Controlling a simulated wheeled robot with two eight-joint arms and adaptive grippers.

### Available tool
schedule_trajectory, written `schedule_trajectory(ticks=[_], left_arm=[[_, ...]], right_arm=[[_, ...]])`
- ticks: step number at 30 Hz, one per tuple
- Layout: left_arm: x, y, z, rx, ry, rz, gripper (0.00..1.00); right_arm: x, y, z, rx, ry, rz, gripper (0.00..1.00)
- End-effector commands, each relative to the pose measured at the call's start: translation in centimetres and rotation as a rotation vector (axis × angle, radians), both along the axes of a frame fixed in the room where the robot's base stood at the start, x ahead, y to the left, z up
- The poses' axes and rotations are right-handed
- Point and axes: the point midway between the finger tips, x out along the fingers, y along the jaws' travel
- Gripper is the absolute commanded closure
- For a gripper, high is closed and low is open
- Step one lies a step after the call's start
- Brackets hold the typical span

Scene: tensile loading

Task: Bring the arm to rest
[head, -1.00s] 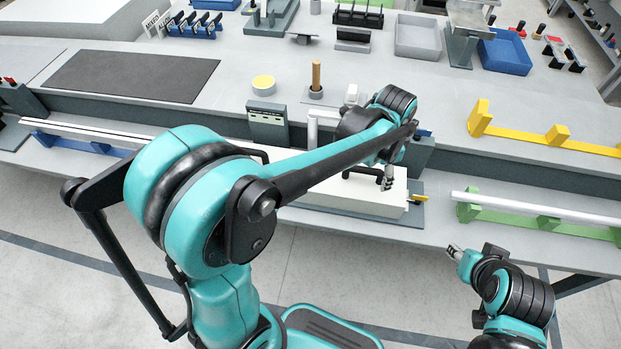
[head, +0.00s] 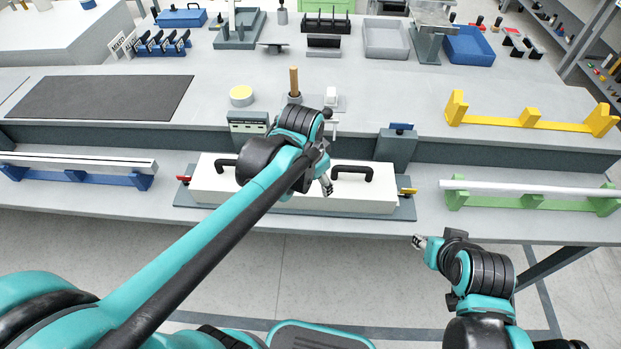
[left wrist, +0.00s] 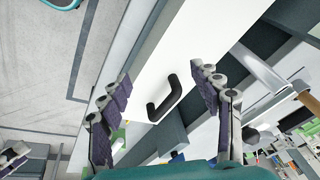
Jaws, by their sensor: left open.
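My left arm reaches in from the left in the head view. Its gripper (head: 327,184) hangs over the white box (head: 225,190), just left of the box's right black handle (head: 352,171). In the left wrist view the two purple-padded fingers (left wrist: 160,95) are wide apart with nothing held. A black handle (left wrist: 164,100) shows beyond them on the white surface, apart from the fingers. My right gripper (head: 419,242) is at the lower right, in front of the bench edge; its jaw opening is too small to judge. The arm partly covers the box and its left handle (head: 226,164).
A bar on a green rack (head: 535,201) is at the right, a bar on a blue rack (head: 75,178) at the left. A yellow rack (head: 530,121), a cup (head: 241,95) and a dark mat (head: 100,98) are on the upper bench. Floor in front is clear.

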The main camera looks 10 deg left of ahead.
Motion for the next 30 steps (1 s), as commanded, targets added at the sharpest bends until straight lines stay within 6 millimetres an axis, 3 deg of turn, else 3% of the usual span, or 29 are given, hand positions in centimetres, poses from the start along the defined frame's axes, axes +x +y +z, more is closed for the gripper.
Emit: schedule_trajectory(ticks=[17, 23, 30], left_arm=[[-0.7, 0.6, 0.3, -0.01, -0.016, 0.033, 0.36], [-4.9, 3.5, 1.2, -0.08, -0.112, 0.237, 0.36], [-9.7, 6.5, 0.6, -0.192, -0.245, 0.502, 0.36]], right_arm=[[0.0, 0.0, 0.0, 0.0, 0.0, 0.0, 0.62], [0.0, 0.0, 0.0, 0.0, 0.0, 0.0, 0.62], [0.0, 0.0, 0.0, 0.0, 0.0, 0.0, 0.62]])
